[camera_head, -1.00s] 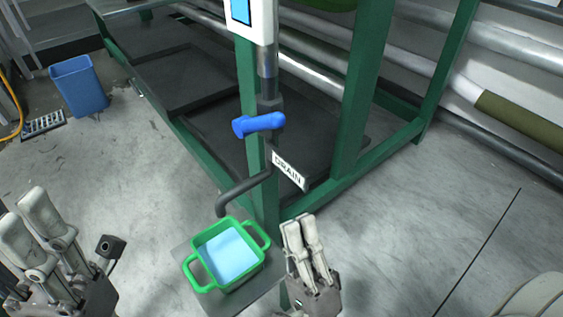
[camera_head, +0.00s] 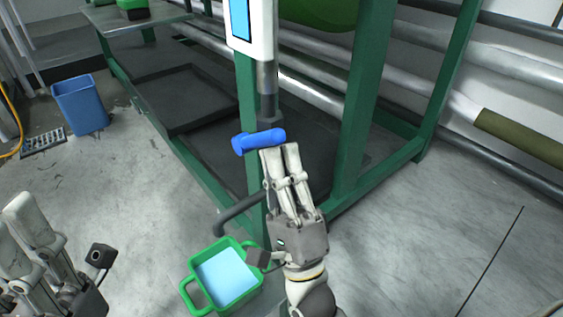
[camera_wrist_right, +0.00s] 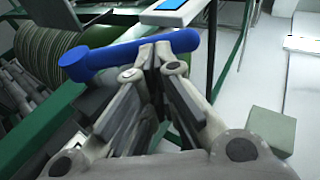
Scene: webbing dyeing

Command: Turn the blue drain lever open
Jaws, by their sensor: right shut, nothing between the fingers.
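The blue drain lever (camera_head: 256,141) sits on the dark vertical drain pipe, its handle roughly level across it. My right gripper (camera_head: 279,151) is shut and empty, its fingertips right at the lower right part of the lever. In the right wrist view the lever (camera_wrist_right: 115,54) crosses just beyond the closed fingertips (camera_wrist_right: 155,48); whether they touch cannot be told. The DRAIN label is hidden behind my right gripper. My left gripper (camera_head: 18,240) is at the lower left, partly cut off, its fingers apart, far from the lever.
A green basin (camera_head: 187,297) with light blue liquid stands below the dark curved spout (camera_head: 238,208). The green frame (camera_head: 352,120) rises on both sides of the pipe. A blue bin (camera_head: 80,103) stands at the left. Floor at the right is clear.

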